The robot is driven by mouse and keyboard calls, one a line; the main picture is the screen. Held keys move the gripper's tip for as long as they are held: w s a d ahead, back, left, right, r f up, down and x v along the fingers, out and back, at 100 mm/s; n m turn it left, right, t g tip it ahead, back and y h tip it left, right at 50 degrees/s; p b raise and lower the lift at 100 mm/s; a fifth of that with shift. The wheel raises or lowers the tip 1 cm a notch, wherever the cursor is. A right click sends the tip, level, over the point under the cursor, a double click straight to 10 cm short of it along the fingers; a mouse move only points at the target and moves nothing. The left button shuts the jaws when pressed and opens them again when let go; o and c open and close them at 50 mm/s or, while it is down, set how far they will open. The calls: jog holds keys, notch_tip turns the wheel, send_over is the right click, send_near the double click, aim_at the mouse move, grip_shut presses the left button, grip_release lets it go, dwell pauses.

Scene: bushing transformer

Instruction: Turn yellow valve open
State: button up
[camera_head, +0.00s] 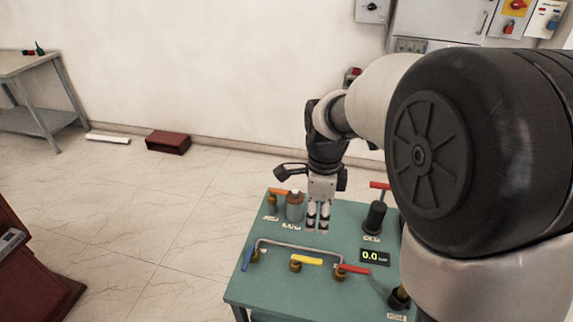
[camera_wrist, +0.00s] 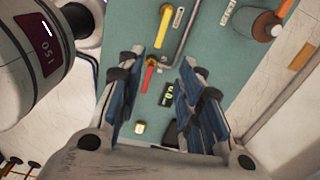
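The yellow valve handle (camera_head: 307,260) is a flat lever on a brass valve body (camera_head: 295,264) on the green table, between a blue lever and a red lever. It points right, toward the red lever. In the wrist view the yellow handle (camera_wrist: 177,18) is at the top, beyond the fingertips. My gripper (camera_head: 318,226) hangs with its fingers down, above the table, behind the yellow valve and apart from it. In the wrist view my gripper (camera_wrist: 161,62) has its two blue-and-black fingers spread, with nothing between them.
A bent grey pipe (camera_head: 298,247) runs behind the yellow valve. The red lever (camera_head: 353,268) and blue lever (camera_head: 248,257) flank it. A display (camera_head: 374,256) reads 0.0. A black cylinder with a red handle (camera_head: 376,215) and a grey-brown canister (camera_head: 294,208) stand near my gripper.

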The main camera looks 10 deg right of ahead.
aim_at(312, 260)
jog(key=shift+m, duration=0.4)
jog(key=f+b, duration=0.2)
jog(key=f, duration=0.4)
jog(key=f+b, duration=0.2)
jog(key=f, duration=0.4)
jog(key=f+b, duration=0.1)
jog(key=f, duration=0.5)
jog(key=shift+w+f+b, duration=0.1)
jog(key=shift+w+b, duration=0.15)
jog(key=shift+b, duration=0.15)
jog(key=shift+c, duration=0.3)
grip_shut()
